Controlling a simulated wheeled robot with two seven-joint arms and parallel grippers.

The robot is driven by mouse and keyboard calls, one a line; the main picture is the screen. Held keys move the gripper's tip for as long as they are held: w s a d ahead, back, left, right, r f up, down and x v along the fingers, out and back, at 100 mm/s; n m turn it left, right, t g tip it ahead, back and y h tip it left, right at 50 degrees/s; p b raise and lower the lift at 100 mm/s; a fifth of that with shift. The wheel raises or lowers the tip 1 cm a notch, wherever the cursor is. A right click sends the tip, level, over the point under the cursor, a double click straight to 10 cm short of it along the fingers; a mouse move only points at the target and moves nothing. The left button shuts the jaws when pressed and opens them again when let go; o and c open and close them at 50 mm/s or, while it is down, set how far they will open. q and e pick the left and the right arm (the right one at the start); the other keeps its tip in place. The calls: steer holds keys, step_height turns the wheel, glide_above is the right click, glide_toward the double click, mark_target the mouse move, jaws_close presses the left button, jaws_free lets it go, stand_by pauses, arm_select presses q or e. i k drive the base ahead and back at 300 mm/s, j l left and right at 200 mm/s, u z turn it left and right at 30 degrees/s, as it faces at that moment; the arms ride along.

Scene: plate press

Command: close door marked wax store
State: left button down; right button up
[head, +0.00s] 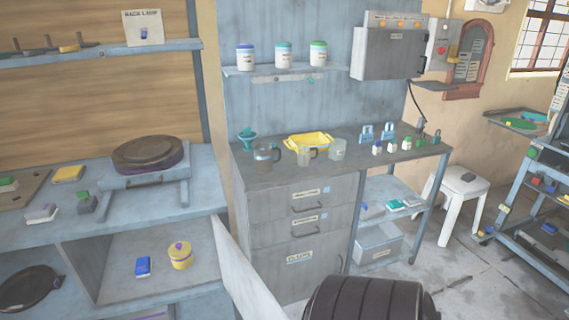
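A pale flat door panel (246,274) stands swung out at the bottom centre, at the right end of the open compartment under the left bench (196,199). I see no wax store marking on it, and its lower part is cut off by the frame. Inside the open compartment are a yellow round pot (180,257) and a blue block (143,266). Neither of my grippers shows in the head view.
A grey cabinet (275,226) with closed drawers stands right of the panel. Its top holds jugs, a yellow tray (309,141) and small bottles. A dark ribbed cylinder (365,300) fills the bottom centre-right. A white stool (463,187) stands farther right. Some floor between is clear.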

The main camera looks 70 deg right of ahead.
mark_target(251, 297)
steer(key=k+l, duration=0.1)
steer(key=l, duration=0.35)
steer(key=k+l, duration=0.15)
steer(key=l, duration=0.25)
steer(key=k+l, duration=0.1)
steer(key=l, duration=0.35)
steer(key=k+l, duration=0.15)
steer(key=l, duration=0.65)
steer(key=i+l+z, duration=0.1)
steer(key=l, duration=0.25)
